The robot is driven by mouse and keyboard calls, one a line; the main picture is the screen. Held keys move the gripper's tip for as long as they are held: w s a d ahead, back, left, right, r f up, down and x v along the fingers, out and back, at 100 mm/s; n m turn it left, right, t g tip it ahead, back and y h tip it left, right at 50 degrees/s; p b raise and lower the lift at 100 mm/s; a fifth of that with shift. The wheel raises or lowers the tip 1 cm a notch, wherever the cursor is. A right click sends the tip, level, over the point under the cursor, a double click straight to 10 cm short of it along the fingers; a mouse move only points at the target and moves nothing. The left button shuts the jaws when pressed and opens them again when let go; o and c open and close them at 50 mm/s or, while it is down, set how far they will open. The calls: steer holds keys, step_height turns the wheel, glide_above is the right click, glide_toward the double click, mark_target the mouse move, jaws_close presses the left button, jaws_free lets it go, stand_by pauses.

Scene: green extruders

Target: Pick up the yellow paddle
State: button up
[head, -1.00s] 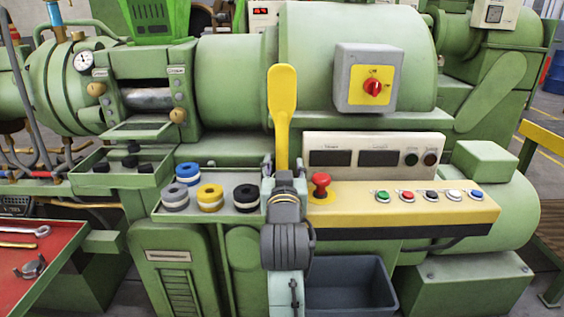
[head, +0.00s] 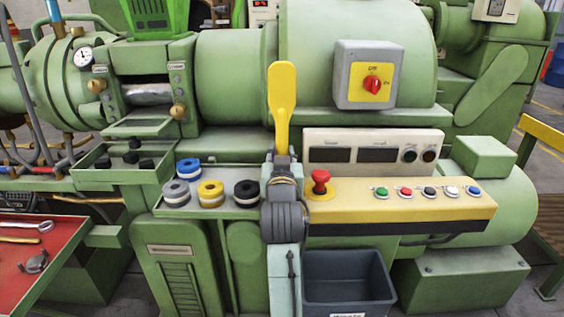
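The yellow paddle (head: 281,95) stands upright in the head view, broad end up, in front of the green machine (head: 232,80). Its narrow lower end goes out of sight behind my wrist. My gripper (head: 283,158) is at the top of my arm, right at the paddle's lower end, and is mostly hidden by my wrist. I cannot see its fingers or tell whether they touch the paddle.
A control panel with a red stop button (head: 320,180) is just right of my arm. Yellow, blue and black rolls (head: 211,193) sit on a tray to the left. A grey bin (head: 348,280) stands below. A red tool table (head: 45,262) is at far left.

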jaws_close()
steer(key=shift+r, duration=0.1)
